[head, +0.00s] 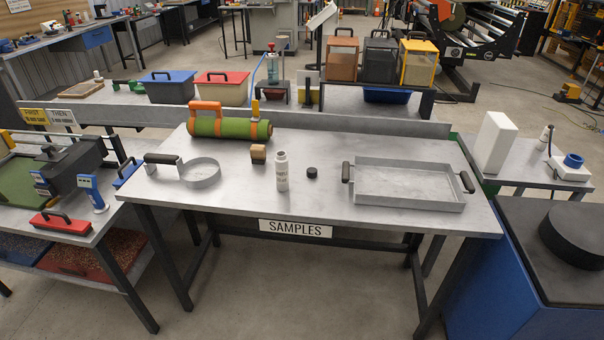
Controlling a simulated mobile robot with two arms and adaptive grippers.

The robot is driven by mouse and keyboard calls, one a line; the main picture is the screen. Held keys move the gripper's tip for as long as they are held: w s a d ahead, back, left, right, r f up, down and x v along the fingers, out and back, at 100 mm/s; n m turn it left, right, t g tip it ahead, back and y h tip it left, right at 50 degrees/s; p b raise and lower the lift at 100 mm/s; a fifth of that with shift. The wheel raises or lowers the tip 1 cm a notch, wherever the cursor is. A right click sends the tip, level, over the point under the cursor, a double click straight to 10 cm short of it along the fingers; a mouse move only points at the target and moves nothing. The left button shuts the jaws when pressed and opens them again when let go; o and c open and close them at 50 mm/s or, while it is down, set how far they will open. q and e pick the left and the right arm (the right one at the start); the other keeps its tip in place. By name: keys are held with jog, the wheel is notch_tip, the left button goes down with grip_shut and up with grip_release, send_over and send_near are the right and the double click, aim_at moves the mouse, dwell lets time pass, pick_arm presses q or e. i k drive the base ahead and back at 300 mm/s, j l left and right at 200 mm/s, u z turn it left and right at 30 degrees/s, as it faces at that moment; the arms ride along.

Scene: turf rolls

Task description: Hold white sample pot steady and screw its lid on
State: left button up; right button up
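The white sample pot (282,172) stands upright on the metal table marked SAMPLES (330,203). Dark print shows on its side, and its top has no dark cap on it. A small black round lid (312,172) lies on the table just right of the pot, apart from it. Neither of my grippers shows in the head view.
A green roll with orange bands (229,128) and a small brown block (258,153) lie behind the pot. A round metal ring with a black handle (200,173) is to the left. A shallow metal tray (408,204) with black handles is to the right. The table front is clear.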

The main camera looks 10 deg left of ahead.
aim_at(281, 160)
jog(key=i+z, duration=0.45)
jog(key=i, duration=0.45)
